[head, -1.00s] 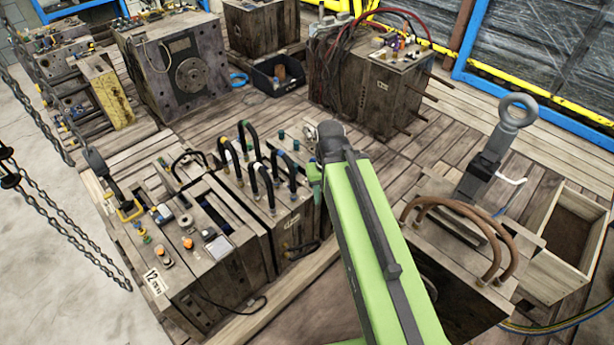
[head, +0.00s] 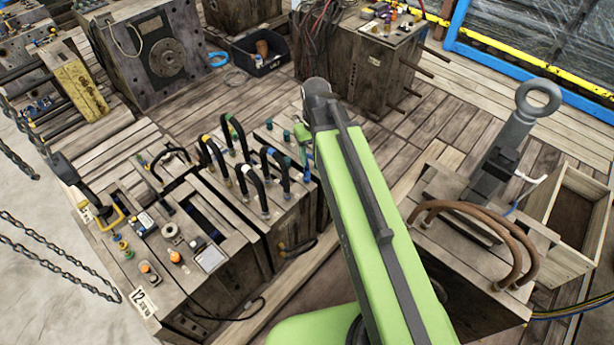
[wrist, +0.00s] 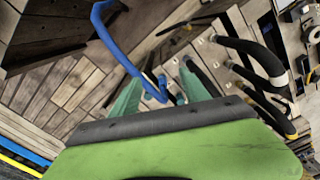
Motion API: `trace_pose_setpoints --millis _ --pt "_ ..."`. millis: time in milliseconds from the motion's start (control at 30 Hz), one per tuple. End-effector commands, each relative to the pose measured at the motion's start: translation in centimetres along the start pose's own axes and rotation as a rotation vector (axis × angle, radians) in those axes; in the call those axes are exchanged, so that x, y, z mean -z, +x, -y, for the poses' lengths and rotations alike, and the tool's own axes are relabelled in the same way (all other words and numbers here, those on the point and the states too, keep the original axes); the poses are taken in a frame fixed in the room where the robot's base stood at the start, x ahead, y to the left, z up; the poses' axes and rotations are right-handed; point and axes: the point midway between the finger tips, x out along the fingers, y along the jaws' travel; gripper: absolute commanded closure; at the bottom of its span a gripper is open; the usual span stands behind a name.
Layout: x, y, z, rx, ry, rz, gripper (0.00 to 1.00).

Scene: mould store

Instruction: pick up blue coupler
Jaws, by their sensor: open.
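My gripper (head: 303,138) is at the far right corner of the middle mould block (head: 268,222), partly hidden by my green arm in the head view. In the wrist view its two green fingers (wrist: 160,92) are apart, with nothing seen clamped. Small blue coupler-like pieces (wrist: 180,98) show between and just beyond the fingertips; I cannot tell for sure which one is the blue coupler, or its distance. In the head view small teal-blue couplers (head: 287,135) stand on the block top just left of the gripper.
Black looped hoses (head: 240,150) with coloured ends rise from the block, left of my gripper. A blue hose (wrist: 118,45) crosses the wrist view. Brown hoses (head: 475,215) and a lifting eye (head: 538,98) stand at right. Wooden decking (head: 400,110) behind is clear.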

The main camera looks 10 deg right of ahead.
Motion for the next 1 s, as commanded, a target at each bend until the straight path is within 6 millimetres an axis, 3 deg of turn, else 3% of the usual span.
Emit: trace_pose_setpoints --millis 33,100,200,267,433,567,1000 --pt "3.4 2.8 -0.2 0.0 -0.073 0.0 0.46" --pt "6.4 4.3 -0.3 0.0 -0.188 0.0 0.46" --pt "9.4 5.7 -0.3 0.0 -0.314 0.0 0.46" --pt "10.3 6.0 -0.3 0.0 -0.361 0.0 0.46" --pt "10.6 5.9 -0.2 0.0 -0.396 0.0 0.46" --pt "10.5 7.1 -0.1 0.0 -0.395 0.0 0.46" --pt "10.5 16.2 -0.1 0.0 -0.394 0.0 0.46"
